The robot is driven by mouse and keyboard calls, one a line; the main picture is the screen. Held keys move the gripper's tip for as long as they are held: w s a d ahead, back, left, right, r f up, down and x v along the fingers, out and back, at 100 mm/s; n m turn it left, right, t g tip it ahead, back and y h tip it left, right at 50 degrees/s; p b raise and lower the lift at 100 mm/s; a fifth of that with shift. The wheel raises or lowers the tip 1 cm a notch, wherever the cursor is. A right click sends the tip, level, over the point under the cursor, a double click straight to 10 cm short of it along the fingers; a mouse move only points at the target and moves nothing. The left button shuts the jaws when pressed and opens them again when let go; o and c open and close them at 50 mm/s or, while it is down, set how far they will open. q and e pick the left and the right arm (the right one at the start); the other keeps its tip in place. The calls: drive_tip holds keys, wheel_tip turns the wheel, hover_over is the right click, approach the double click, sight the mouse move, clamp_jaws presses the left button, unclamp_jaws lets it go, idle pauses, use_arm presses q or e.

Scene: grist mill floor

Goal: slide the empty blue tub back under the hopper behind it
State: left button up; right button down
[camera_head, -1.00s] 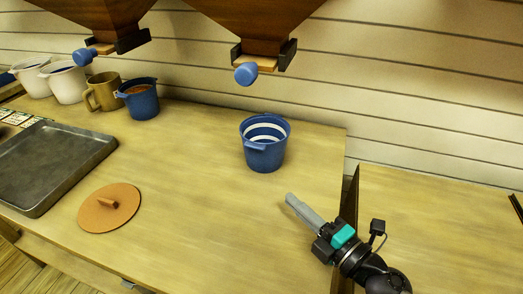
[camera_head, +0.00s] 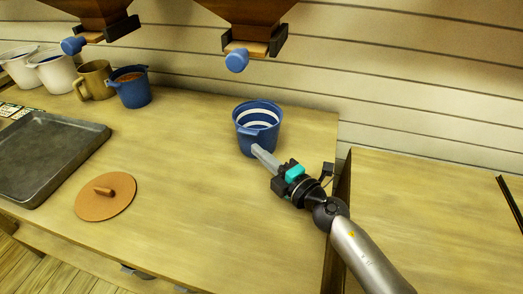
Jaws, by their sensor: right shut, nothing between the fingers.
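The blue tub (camera_head: 243,140) stands upright on the wooden bench, with white bands inside and nothing visible in it. The hopper (camera_head: 250,14) hangs behind and above it, with a blue knob (camera_head: 237,61) on its spout. My right gripper (camera_head: 256,150) is shut and empty. Its fingertips are at the front right lower side of the tub; I cannot tell whether they touch it. My left gripper is out of view.
A second hopper (camera_head: 95,10) hangs at left. Below it stand a filled blue tub (camera_head: 134,95), a tan mug (camera_head: 95,80) and white tubs (camera_head: 58,76). A dark tray (camera_head: 95,134) and a round lid (camera_head: 112,205) lie at left. The bench (camera_head: 210,220) is clear in front.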

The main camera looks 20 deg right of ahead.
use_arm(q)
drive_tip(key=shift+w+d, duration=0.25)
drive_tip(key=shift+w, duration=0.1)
use_arm(e)
drive_tip(key=shift+w+d, duration=0.25)
drive_tip(key=shift+w, duration=0.3)
